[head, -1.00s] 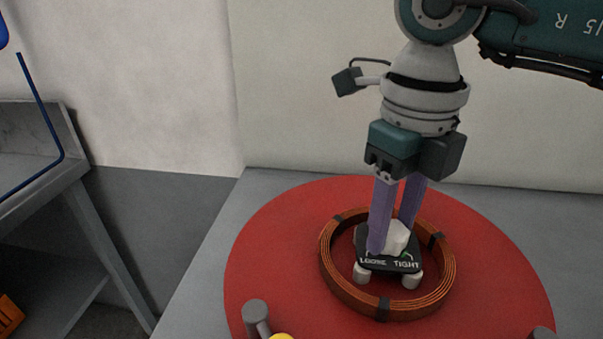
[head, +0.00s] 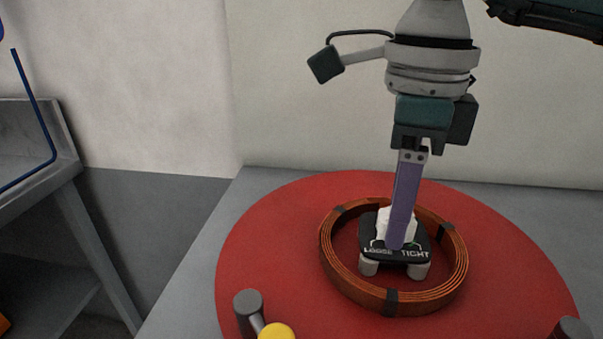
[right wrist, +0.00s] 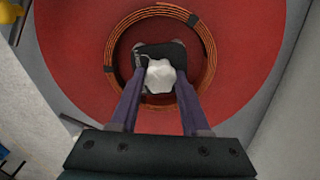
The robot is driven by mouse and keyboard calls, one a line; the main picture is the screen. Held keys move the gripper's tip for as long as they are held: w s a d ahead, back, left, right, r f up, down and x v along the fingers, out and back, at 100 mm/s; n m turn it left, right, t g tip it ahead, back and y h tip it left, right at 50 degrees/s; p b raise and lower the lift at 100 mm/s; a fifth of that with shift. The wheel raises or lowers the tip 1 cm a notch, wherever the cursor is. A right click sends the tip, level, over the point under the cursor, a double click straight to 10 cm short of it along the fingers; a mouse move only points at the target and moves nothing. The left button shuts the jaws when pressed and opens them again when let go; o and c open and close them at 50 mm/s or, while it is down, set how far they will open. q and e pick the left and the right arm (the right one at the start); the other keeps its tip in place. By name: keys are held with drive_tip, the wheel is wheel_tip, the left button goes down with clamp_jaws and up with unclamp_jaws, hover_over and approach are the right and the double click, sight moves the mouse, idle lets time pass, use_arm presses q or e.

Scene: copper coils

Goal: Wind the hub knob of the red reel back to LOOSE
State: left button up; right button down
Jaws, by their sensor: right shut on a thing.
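The red reel (head: 262,225) lies flat on a grey surface, with a copper coil (head: 340,270) on it around the hub. At the hub, a black plate (head: 422,242) carries the words LOOSE at left and TIGHT at right. The white hub knob (head: 384,224) stands on the plate, partly hidden by my fingers. My right gripper (head: 401,225) reaches down from above and is shut on the knob. In the right wrist view the knob (right wrist: 160,76) sits between the purple fingers. Any pointer on the knob cannot be made out. My left gripper is not in view.
Grey posts stand at the reel's front left (head: 249,312) and front right (head: 571,329). A yellow round cap (head: 276,332) sits by the left one. A grey shelf stand (head: 62,180) is at the left, and a pale wall is behind.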

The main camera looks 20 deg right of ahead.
idle(0.4)
drive_tip(key=shift+c, duration=1.9)
unclamp_jaws()
wheel_tip(320, 180, up, 10)
